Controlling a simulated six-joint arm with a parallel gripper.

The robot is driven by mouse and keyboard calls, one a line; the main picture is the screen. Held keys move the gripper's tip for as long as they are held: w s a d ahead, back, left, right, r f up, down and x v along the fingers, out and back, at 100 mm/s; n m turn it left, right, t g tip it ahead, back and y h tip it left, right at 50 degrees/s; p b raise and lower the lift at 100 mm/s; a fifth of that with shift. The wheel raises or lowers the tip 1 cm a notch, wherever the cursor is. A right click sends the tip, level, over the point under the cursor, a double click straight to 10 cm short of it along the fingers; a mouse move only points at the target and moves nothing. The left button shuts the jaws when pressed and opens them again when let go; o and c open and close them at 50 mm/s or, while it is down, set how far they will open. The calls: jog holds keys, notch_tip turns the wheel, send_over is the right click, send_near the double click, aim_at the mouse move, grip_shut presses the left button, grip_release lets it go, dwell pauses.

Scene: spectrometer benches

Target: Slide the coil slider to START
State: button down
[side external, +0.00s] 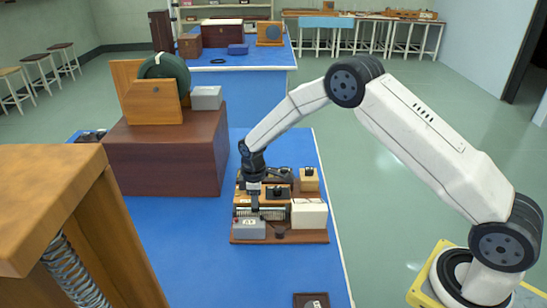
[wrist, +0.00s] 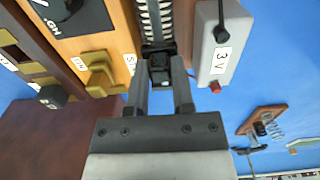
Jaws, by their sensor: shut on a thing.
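The coil (wrist: 153,18) is a ribbed, grey rod on a wooden board, and in the side view it runs left to right (side external: 273,213). The coil slider (wrist: 158,66) is a small black block at the near end of the coil in the wrist view. My gripper (wrist: 159,82) is shut on the slider. In the side view my gripper (side external: 254,206) points down at the left part of the coil, and the slider is mostly hidden there. A label beginning "ST" (wrist: 130,65) sits beside the slider, partly hidden by a finger.
A grey box marked 3 V (wrist: 218,45) with a red terminal stands close beside the gripper. A brass switch (wrist: 100,72) lies on the other side. A white box (side external: 309,214) stands at the coil's right end. A large brown box (side external: 170,160) stands to the left.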

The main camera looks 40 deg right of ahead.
aim_at(239, 210)
jog(key=shift+w+a, duration=1.8)
jog(key=shift+c, duration=2.4)
grip_release()
jog(key=shift+r, duration=0.1)
notch_tip(239, 210, up, 8)
jog(key=shift+f, duration=0.2)
jog(key=shift+s, duration=0.1)
